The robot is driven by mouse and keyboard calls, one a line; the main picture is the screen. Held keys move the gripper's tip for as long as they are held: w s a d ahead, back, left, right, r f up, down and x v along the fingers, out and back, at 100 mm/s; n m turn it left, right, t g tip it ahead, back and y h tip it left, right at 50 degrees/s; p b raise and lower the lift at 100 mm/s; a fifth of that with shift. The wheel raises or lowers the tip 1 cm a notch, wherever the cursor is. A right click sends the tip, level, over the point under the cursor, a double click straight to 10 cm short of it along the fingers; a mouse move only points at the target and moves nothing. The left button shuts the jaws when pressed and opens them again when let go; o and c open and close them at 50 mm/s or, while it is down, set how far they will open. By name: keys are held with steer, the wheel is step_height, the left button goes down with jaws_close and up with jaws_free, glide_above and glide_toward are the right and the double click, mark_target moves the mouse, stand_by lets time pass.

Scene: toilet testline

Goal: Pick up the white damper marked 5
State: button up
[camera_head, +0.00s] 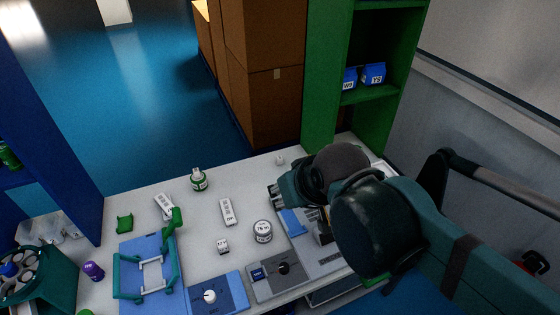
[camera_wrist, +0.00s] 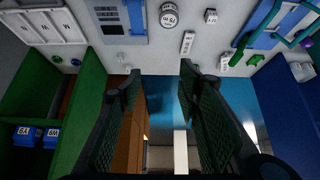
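Two long white pieces lie on the table: one (camera_head: 227,211) near the middle and one (camera_head: 163,206) farther left. They also show in the wrist view, the middle one (camera_wrist: 187,42) and the other one (camera_wrist: 229,59). Their print is too small to read, so I cannot tell which thing is the damper marked 5. A small white block (camera_head: 222,245) and a round white-topped weight (camera_head: 262,230) lie nearer. My gripper (camera_wrist: 160,72) is open and empty in the wrist view, its fingers apart above the table's far edge.
A blue tray with green handles (camera_head: 130,255) stands at left. Blue and grey panels with knobs (camera_head: 210,297) line the near edge. A green shelf (camera_head: 330,100) with blue bins rises behind the right end.

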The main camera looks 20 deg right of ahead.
stand_by(0.3)
steer(key=m+g+b, duration=0.1)
steer(key=m+g, duration=0.6)
steer(key=m, duration=1.2)
glide_above(279, 157)
step_height(279, 157, down, 29)
steer(key=shift+r, duration=0.1)
steer(key=shift+d+f, duration=0.1)
steer(key=shift+f, duration=0.2)
steer(key=shift+f, duration=0.1)
